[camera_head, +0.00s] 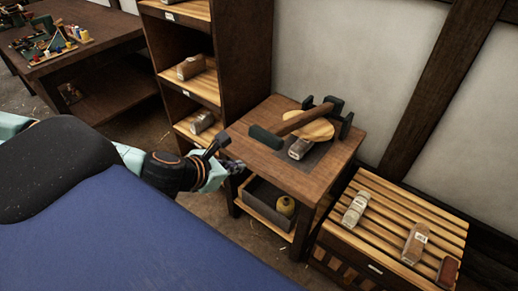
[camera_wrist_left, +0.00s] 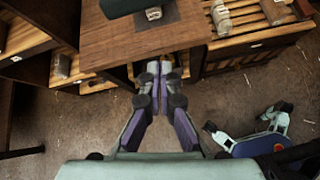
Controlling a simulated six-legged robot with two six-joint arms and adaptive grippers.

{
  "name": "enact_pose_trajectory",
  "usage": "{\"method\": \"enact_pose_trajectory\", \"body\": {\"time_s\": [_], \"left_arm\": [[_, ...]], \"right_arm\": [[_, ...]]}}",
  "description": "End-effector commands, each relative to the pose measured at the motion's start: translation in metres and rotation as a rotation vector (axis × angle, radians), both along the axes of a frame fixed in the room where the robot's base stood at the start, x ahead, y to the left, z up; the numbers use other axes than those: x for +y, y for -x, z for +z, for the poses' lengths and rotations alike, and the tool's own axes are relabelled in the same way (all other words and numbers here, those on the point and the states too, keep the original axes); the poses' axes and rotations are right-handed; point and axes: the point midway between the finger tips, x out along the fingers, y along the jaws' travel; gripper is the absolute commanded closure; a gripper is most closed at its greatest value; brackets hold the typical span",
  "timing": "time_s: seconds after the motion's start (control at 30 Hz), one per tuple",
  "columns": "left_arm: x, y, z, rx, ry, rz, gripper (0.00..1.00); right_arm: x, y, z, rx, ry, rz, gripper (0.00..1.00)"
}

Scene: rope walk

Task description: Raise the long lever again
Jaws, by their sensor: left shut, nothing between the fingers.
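The long lever (camera_head: 300,121) is a wooden bar with a dark green grip (camera_head: 265,137) at its near left end. It lies low over a small wooden table, its far end between dark green posts (camera_head: 346,125). A round wooden disc (camera_head: 318,130) sits under the bar, and a wrapped package (camera_head: 300,148) shows at the disc's near edge. My left gripper (camera_head: 234,165) is shut and empty beside the table's left edge, apart from the grip. In the left wrist view, its fingertips (camera_wrist_left: 161,72) are together at the table's front edge, and the grip (camera_wrist_left: 128,4) is cut off at the top. My right gripper is not in view.
The table (camera_head: 262,115) has a lower dark tray (camera_head: 262,200) with a yellowish round object (camera_head: 286,206). A slatted crate (camera_head: 385,215) with several packages stands right. A shelf unit (camera_head: 230,60) rises behind left. Open floor lies in front.

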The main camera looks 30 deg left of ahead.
Motion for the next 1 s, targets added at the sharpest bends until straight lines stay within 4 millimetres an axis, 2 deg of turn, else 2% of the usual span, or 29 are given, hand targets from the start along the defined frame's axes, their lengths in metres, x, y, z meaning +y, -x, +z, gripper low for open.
{"method": "enact_pose_trajectory", "body": {"time_s": [0.23,0.67,1.0], "left_arm": [[0.002,0.000,0.000,0.010,0.159,0.136,1.00],[0.002,-0.001,0.000,0.013,0.184,0.154,1.00],[0.001,-0.012,-0.011,0.012,0.183,0.150,1.00]], "right_arm": [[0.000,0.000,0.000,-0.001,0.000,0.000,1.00],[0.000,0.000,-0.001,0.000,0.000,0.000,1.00],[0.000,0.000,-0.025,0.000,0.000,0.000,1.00]]}}
